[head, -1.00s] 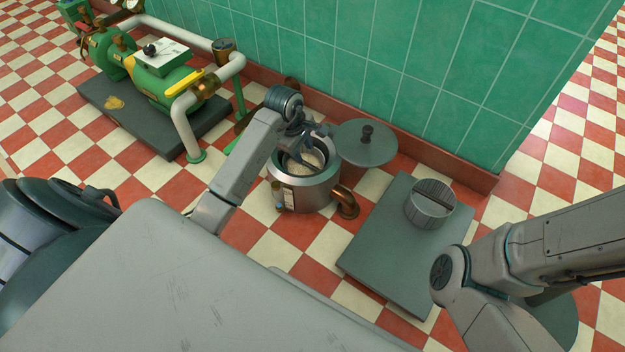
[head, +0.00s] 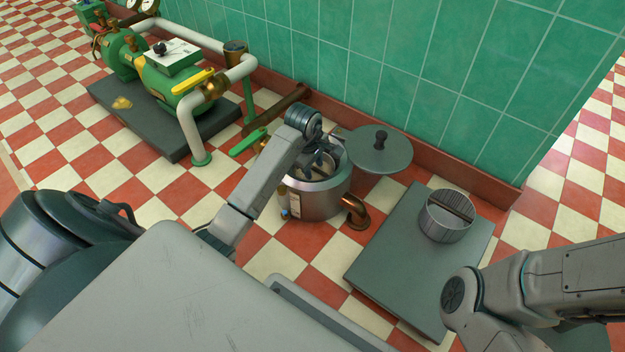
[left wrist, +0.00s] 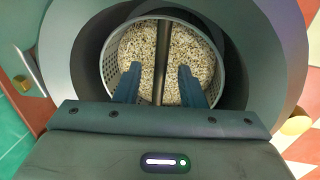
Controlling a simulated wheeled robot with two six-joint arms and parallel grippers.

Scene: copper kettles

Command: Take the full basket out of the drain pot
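The drain pot (head: 312,203), a round silver vessel with a copper spout, stands on the checkered floor near the green wall. In the left wrist view the perforated basket (left wrist: 109,75), full of pale grain (left wrist: 190,52), sits inside the pot. A dark bar handle (left wrist: 162,50) crosses its top. My left gripper (left wrist: 159,68) is open over the basket, one finger on each side of the bar, with gaps on both sides. In the head view the left gripper (head: 318,165) is at the pot's mouth and partly hides the basket. My right gripper is out of view.
A round grey lid (head: 368,158) with a knob is beside the pot. A second round container (head: 446,228) with a crossbar stands on a grey slab (head: 400,275) at right. Green pump machinery (head: 180,90) with pipes is at left. My right arm is at lower right.

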